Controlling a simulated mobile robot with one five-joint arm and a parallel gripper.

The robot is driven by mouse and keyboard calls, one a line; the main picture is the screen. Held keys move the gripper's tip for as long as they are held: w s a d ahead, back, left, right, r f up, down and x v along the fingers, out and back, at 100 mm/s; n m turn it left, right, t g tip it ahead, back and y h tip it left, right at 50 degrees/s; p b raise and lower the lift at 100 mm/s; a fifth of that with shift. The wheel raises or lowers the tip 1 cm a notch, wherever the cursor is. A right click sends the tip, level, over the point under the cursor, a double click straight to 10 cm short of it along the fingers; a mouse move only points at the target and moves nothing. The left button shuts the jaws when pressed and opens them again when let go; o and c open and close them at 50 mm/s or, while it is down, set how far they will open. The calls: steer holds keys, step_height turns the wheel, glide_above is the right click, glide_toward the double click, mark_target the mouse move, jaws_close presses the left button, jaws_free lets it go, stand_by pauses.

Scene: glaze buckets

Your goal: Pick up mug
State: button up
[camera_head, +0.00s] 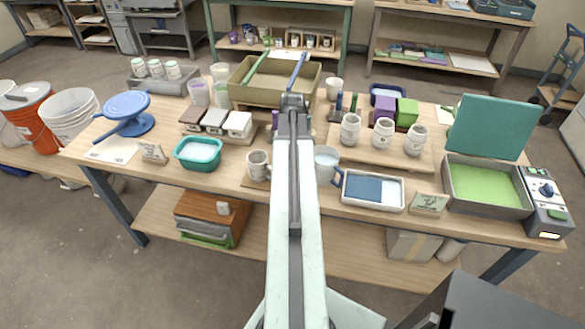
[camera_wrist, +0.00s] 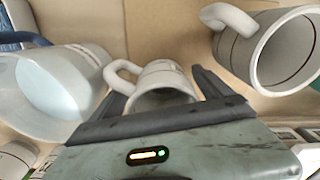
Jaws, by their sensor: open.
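In the wrist view my gripper (camera_wrist: 157,88) is open, its two dark fingers on either side of a small white mug (camera_wrist: 160,76). That mug's handle points left and its rim faces the gripper; I cannot tell whether the fingers touch it. A larger white mug (camera_wrist: 285,48) lies to the right in that view, and a wide pale vessel with a blue handle (camera_wrist: 48,88) is at the left. In the head view a white mug (camera_head: 258,164) stands left of my arm and the blue-handled vessel (camera_head: 327,162) stands right. My arm hides the middle mug there.
A tan box with tools (camera_head: 262,93) stands at the back. Several white jars (camera_head: 383,133) stand on a board at right, near a white tray with a blue pad (camera_head: 373,190). A teal tub (camera_head: 198,152) is at left. The workbench is crowded.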

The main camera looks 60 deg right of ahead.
steer(key=c, duration=1.8)
steer(key=shift+r, duration=0.15)
